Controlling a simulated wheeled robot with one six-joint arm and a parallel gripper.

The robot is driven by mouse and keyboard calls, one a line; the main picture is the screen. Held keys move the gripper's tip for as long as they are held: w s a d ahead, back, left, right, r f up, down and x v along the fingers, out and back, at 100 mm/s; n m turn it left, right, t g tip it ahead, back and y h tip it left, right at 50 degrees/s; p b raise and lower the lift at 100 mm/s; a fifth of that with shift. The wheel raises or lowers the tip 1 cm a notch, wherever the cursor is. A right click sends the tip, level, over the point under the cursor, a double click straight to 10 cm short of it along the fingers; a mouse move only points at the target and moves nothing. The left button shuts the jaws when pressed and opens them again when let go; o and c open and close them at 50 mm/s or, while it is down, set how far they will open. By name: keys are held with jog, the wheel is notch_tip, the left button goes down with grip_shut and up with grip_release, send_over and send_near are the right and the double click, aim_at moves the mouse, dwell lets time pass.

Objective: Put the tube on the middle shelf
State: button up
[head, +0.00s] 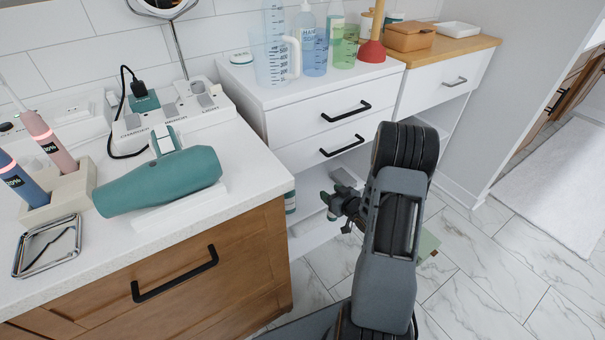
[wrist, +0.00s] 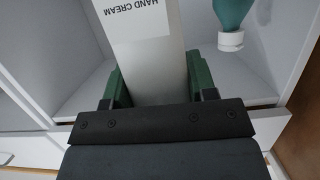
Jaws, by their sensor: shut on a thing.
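The hand cream tube (wrist: 147,60), pale grey-white with a white label, shows upside down in the wrist view. My gripper (wrist: 158,82) is shut on it, with one green jaw on each side. In the head view my gripper (head: 333,204) is low in front of the white open shelving, below the drawers. A white shelf board (head: 308,236) shows there, partly hidden by my arm. In the wrist view the tube reaches into a white shelf compartment (wrist: 82,92). I cannot tell whether the tube touches the board.
A teal bottle with a white cap (wrist: 231,38) stands in the compartment beside the tube; part of it shows in the head view (head: 290,202). The wooden cabinet (head: 215,272) with a hair dryer (head: 165,180) on top is close at left.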

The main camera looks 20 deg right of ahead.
jog(key=r+b+x, duration=0.1)
jog(key=b+x, duration=0.5)
jog(key=x, duration=1.1)
jog(key=shift+w, duration=0.45)
jog(key=shift+r, duration=0.1)
jog(key=shift+b, duration=0.3)
jog(key=o, duration=1.3)
jog(key=shift+c, duration=0.2)
